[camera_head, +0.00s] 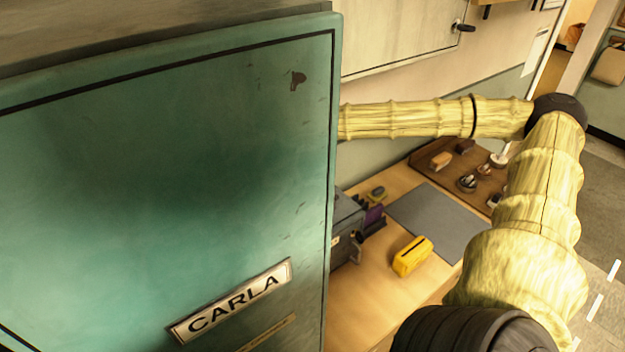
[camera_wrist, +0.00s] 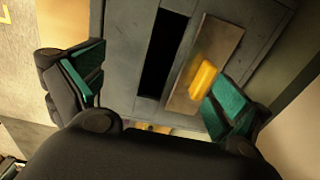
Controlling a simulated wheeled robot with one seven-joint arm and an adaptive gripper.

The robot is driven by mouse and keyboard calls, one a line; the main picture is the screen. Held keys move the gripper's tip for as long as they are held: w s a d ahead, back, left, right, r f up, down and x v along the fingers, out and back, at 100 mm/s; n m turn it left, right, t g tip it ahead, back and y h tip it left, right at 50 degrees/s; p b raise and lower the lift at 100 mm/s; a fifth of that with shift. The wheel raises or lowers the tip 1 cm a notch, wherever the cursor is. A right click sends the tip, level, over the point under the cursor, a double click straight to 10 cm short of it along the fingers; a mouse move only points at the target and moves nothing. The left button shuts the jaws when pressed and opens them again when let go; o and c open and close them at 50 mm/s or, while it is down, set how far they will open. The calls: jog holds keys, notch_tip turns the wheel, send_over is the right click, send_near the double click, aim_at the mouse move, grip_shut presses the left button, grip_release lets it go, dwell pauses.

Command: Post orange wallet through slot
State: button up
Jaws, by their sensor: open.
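In the wrist view my gripper (camera_wrist: 160,95) is open, its two teal-padded fingers spread apart. Between them is a grey box top with a long dark slot (camera_wrist: 163,52). An orange wallet (camera_wrist: 203,80), small and slightly blurred, shows over a tan plate (camera_wrist: 222,45) to the right of the slot, close to the right finger. I cannot tell whether it touches the plate or the finger. It is beside the slot, not in it. In the head view the teal panel hides my gripper; a grey box (camera_head: 346,225) shows partly past the panel's edge.
A teal panel marked CARLA (camera_head: 170,170) fills the left of the head view. On the wooden table (camera_head: 365,300) lie a yellow item with a dark stripe (camera_head: 412,257), a grey mat (camera_head: 440,220) and a brown tray (camera_head: 425,160) with small things. The mat is clear.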

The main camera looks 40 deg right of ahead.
notch_tip(320, 180, up, 8)
jog(key=shift+f, duration=0.25)
dwell(0.5)
jog(key=shift+s, duration=0.1)
dwell(0.6)
